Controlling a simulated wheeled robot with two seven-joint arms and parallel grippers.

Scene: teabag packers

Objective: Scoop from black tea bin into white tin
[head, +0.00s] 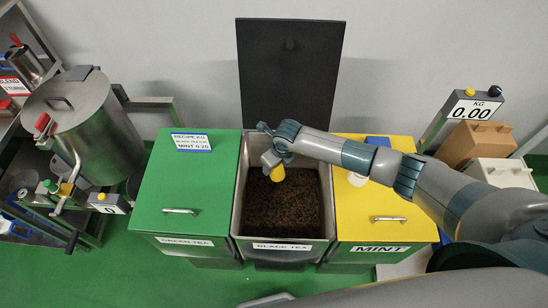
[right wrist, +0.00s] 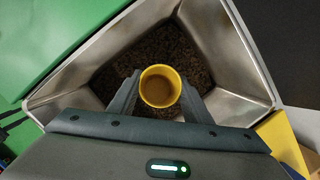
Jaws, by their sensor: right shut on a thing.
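The black tea bin (head: 283,235) stands open in the middle of the head view, its black lid upright behind it and dark loose tea (head: 283,208) inside. My right gripper (head: 274,167) is over the back of the bin, shut on a yellow scoop (head: 278,174). In the right wrist view the round scoop (right wrist: 160,86) sits between both fingers (right wrist: 158,95), above the tea. Its inside looks tan-brown; I cannot tell whether it holds tea. A white container (head: 503,172) at the right may be the white tin. My left gripper is not in view.
The closed green tea bin (head: 185,190) stands left and the closed yellow mint bin (head: 385,228) right, partly under my right arm. A scale display (head: 472,108) reading 0.00 and a brown box (head: 477,140) are at the right. A large steel pot (head: 85,120) stands left.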

